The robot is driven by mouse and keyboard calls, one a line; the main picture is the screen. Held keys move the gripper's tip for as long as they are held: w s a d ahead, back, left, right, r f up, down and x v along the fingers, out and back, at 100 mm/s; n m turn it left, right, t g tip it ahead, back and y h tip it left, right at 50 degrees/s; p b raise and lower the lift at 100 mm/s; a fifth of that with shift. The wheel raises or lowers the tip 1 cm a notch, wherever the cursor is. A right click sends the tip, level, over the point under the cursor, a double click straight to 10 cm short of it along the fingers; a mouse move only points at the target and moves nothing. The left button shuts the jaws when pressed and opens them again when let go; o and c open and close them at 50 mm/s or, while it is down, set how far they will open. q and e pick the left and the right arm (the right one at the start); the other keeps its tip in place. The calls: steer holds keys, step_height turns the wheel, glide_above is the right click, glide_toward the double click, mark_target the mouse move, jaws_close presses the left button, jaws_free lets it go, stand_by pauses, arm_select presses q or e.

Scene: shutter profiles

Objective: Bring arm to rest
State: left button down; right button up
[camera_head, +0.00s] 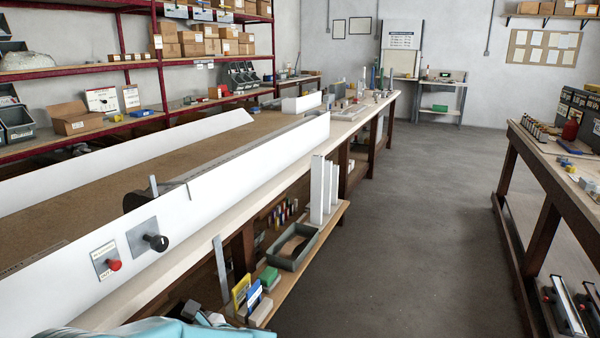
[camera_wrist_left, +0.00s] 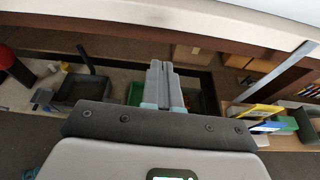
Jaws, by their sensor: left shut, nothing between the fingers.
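My left gripper (camera_wrist_left: 165,88) shows in the left wrist view with its two grey fingers shut together and nothing between them. It is below the pale bench edge (camera_wrist_left: 200,22), in front of the lower shelf with its bins. A green bin (camera_wrist_left: 190,100) is partly hidden behind the fingers. In the head view, a pale teal and white part of my own arm shows at the bottom left, beside the bench. My right gripper is in neither view.
A long white-walled bench (camera_head: 240,160) runs along the left, with a red knob (camera_head: 114,265) and a black knob (camera_head: 156,242). Its lower shelf holds a grey tray (camera_head: 292,262) and upright white profiles (camera_head: 317,190). Grey floor (camera_head: 410,230) is clear before the right table (camera_head: 560,180).

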arm_select(q)
steer(key=s+d+f+n+g+h+p, duration=0.2)
steer(key=s+f+g+h, duration=0.15)
steer(key=s+f, duration=0.35)
steer(key=s+d+f+n+g+h+p, duration=0.1)
steer(key=s+d+f+n+g+h, duration=0.2)
steer(key=s+f, duration=0.5)
steer(key=s+d+f+n+h+p, duration=0.2)
steer(key=s+d+n+h, duration=0.3)
steer(key=n, duration=0.5)
steer(key=s+d+f+n+t+h+p, duration=0.1)
steer(key=s+d+f+n+h+p, duration=0.2)
steer(key=n, duration=0.6)
steer(key=s+d+f+h, duration=0.1)
steer(key=d+h, duration=0.1)
steer(key=shift+s+d+n+h+p, duration=0.3)
steer(key=shift+s+d+n+h, duration=0.05)
steer(key=shift+n, duration=0.05)
steer(key=shift+t, duration=0.25)
